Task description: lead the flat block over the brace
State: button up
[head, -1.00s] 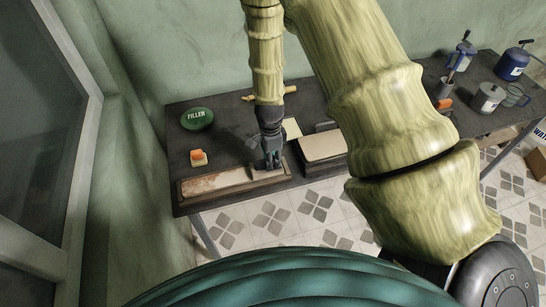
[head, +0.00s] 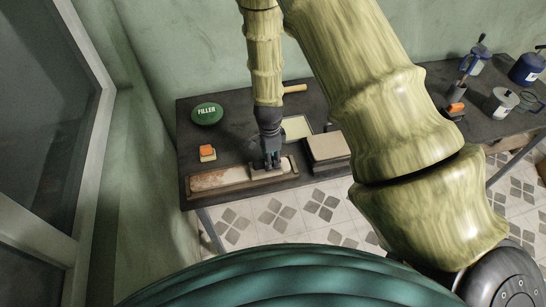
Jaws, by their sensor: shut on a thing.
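The brace is a long board (head: 211,182) with a worn whitish and rusty-brown face, lying in a shallow brown frame along the table's front edge. My gripper (head: 271,166) points down over the right part of the board. It is shut on a flat block (head: 267,175), a pale piece low between the fingers. The block appears to be down on the board's right end, but contact is too small to tell. The fingers hide part of the block.
A green filler lid (head: 207,113) and an orange-topped block (head: 207,153) lie behind the board. A pale tray (head: 297,128) and a stacked box (head: 327,147) stand to the right. Pots (head: 500,102) and mugs are farther right.

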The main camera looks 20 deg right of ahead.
aim_at(251, 167)
jog(key=shift+w+a, duration=0.25)
jog(key=shift+a, duration=1)
jog(key=shift+w+a+p, duration=0.15)
jog(key=shift+a+p, duration=0.2)
jog(key=shift+a, duration=0.15)
jog(key=shift+w+a+f, duration=0.1)
jog(key=shift+a, duration=0.9)
jog(key=shift+w+a+p, duration=0.1)
jog(key=shift+a+p, duration=0.2)
jog(key=shift+a, duration=0.45)
jog(key=shift+w+a, duration=0.2)
jog(key=shift+a, duration=0.55)
jog(key=shift+w+a, duration=0.1)
jog(key=shift+w+a+r, duration=0.1)
jog(key=shift+w+a, duration=0.05)
jog(key=shift+a, duration=0.55)
jog(key=shift+w+a+r, duration=0.1)
jog(key=shift+w+a, duration=0.05)
jog(key=shift+a, duration=0.5)
